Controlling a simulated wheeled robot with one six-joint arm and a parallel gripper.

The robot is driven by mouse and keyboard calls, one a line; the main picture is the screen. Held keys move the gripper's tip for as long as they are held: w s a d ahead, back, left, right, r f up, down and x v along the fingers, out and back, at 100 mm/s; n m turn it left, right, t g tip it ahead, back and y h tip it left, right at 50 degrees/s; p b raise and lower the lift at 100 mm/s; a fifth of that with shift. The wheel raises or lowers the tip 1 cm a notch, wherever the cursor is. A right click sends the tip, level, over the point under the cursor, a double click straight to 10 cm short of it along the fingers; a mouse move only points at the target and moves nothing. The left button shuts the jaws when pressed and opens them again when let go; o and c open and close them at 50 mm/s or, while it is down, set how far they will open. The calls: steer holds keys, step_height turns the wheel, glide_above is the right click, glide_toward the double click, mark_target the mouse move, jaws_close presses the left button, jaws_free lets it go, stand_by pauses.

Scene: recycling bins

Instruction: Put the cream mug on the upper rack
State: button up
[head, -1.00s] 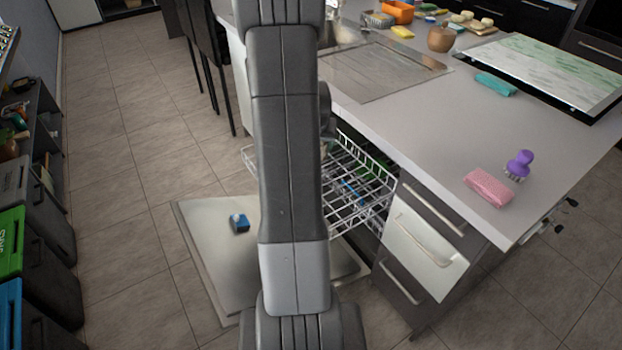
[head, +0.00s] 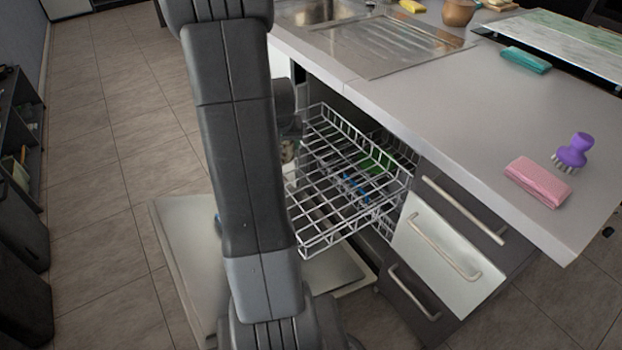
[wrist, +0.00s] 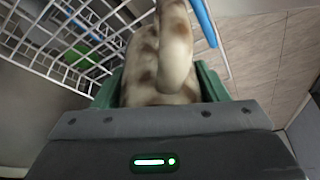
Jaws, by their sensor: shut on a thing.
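My gripper (wrist: 160,84) has green fingers and is shut on a cream mug with brown spots (wrist: 142,62), which fills the middle of the wrist view with its handle facing the camera. In the head view a small part of the mug (head: 288,150) shows beside my arm, at the left edge of the upper rack; the fingers are hidden there. The upper rack (head: 345,190) is a white wire basket pulled out of the dishwasher, with its near part empty. Its wires (wrist: 62,42) also show left of the mug in the wrist view. I cannot tell if mug and rack touch.
Green and blue items show through the wires. The counter edge (head: 400,130) overhangs on the right, above drawers (head: 445,255).

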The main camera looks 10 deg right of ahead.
steer(key=s+d+f+m+b, duration=0.1)
steer(key=s+d+f+b, duration=0.45)
steer(key=b, duration=0.55)
steer(key=f+b, duration=0.1)
steer(key=f, duration=0.2)
steer(key=f+b, duration=0.1)
steer(key=f, duration=0.3)
steer(key=w+f+b, duration=0.1)
steer(key=f, duration=0.2)
steer(key=shift+d+f+b, duration=0.25)
steer(key=shift+f+b, duration=0.05)
steer(key=shift+b, duration=0.1)
steer(key=shift+r, duration=0.1)
steer(key=o, duration=0.7)
steer(key=shift+s+f, duration=0.1)
steer(key=shift+f, duration=0.15)
steer(key=o, duration=0.4)
steer(key=shift+r, duration=0.1)
steer(key=shift+o, duration=0.2)
steer(key=shift+r, duration=0.1)
